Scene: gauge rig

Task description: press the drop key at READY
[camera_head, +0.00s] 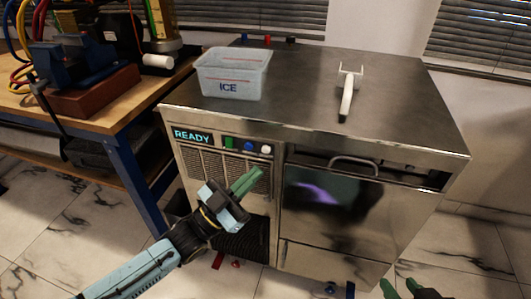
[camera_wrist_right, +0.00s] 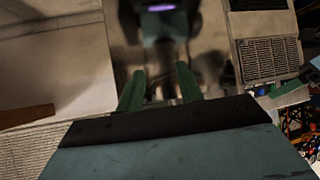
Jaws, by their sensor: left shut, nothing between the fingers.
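A steel machine (camera_head: 330,140) has a lit display reading READY (camera_head: 192,136) at the upper left of its front. Right of the display are a green key (camera_head: 229,142), a blue key (camera_head: 248,146) and a white key (camera_head: 266,149); no label tells which is the drop key. My left gripper (camera_head: 252,178) is shut and empty, its green fingertips just below the keys in the picture and apart from them. My right gripper (camera_head: 401,286) is at the lower right edge, its fingers apart and empty; the right wrist view (camera_wrist_right: 161,88) shows them before the machine front.
A door handle (camera_head: 354,162) juts from the front, with a vent grille (camera_head: 215,160) at left. A cluttered wooden workbench (camera_head: 105,112) stands left. The right side floor is clear.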

